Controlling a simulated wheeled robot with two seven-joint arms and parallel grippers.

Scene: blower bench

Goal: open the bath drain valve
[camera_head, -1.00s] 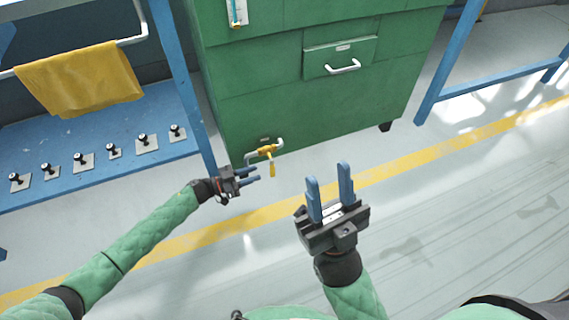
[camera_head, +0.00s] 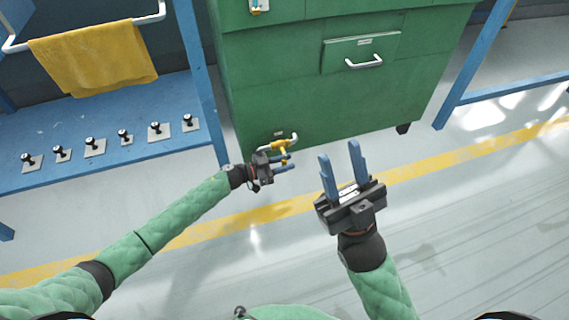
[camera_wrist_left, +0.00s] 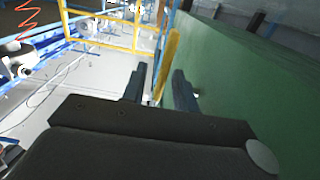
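The drain valve (camera_head: 277,147) is a yellow body on a white pipe low on the front of the green bath cabinet (camera_head: 285,100). Its yellow lever (camera_wrist_left: 167,62) hangs down and is partly hidden by my left fingers in the head view. My left gripper (camera_head: 289,160) is open at the valve. In the left wrist view the lever stands between the two spread fingers of this gripper (camera_wrist_left: 160,84); I cannot tell whether either finger touches it. My right gripper (camera_head: 340,151) is open and empty, to the right of the valve, fingers pointing up in the picture.
A blue bench (camera_head: 60,128) with several black knobs on plates stands at the left, its blue leg (camera_head: 203,85) close to the valve. A yellow cloth (camera_head: 95,58) hangs on a rail. The floor in front is clear, with a yellow stripe (camera_head: 440,159).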

